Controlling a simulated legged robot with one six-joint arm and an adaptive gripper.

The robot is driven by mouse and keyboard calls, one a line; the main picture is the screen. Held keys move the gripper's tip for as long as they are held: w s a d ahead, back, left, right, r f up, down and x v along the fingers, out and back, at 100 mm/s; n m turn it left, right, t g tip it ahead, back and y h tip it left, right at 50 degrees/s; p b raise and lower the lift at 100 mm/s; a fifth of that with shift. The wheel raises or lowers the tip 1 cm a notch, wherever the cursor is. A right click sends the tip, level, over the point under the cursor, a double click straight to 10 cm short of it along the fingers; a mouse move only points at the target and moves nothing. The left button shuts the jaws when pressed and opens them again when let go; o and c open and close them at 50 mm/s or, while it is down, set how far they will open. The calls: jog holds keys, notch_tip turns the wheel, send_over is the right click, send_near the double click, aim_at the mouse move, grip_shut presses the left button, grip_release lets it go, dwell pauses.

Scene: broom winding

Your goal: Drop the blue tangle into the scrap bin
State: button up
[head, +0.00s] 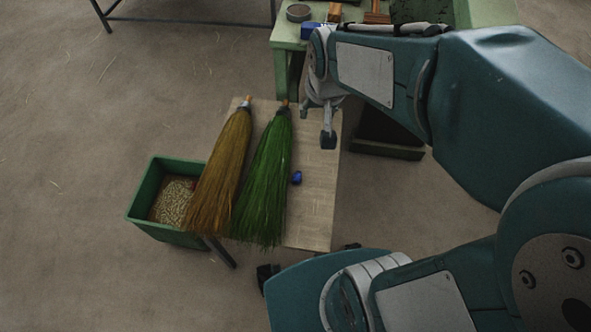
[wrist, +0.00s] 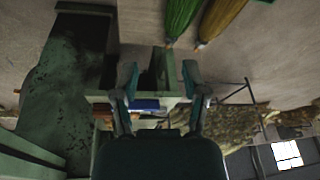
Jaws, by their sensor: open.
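The blue tangle (head: 297,178) is a small dark blue lump on the pale low table (head: 315,215), just right of the green broom. The scrap bin (head: 139,213) is a green open box at the left, partly filled with pale bits; the brooms' bristles overlap its right side. My gripper (head: 317,124) is above the table's far right part, beyond the tangle and apart from it. Its two fingers are spread with nothing between them, as the wrist view (wrist: 160,78) also shows. I cannot make out the tangle in the wrist view.
A yellow-brown broom (head: 218,175) and a green broom (head: 264,180) lie side by side on the table, bristles toward me. A green bench (head: 284,40) with a round tin (head: 298,13) and a blue item (head: 310,30) stands behind. The table's right strip is clear.

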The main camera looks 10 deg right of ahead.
jog(key=w+f+m+g, duration=0.1)
jog(key=w+f, duration=0.3)
jog(key=f, duration=0.2)
jog(key=w+f+g, duration=0.1)
jog(key=w+f, duration=0.2)
jog(key=f, duration=0.3)
jog(key=m+g, duration=0.2)
send_over(297, 173)
notch_tip(297, 173, down, 16)
jog(key=f, duration=1.1)
jog(key=shift+w+f, duration=0.15)
jog(key=shift+w, duration=0.05)
jog(key=c, duration=0.4)
jog(key=shift+c, duration=0.5)
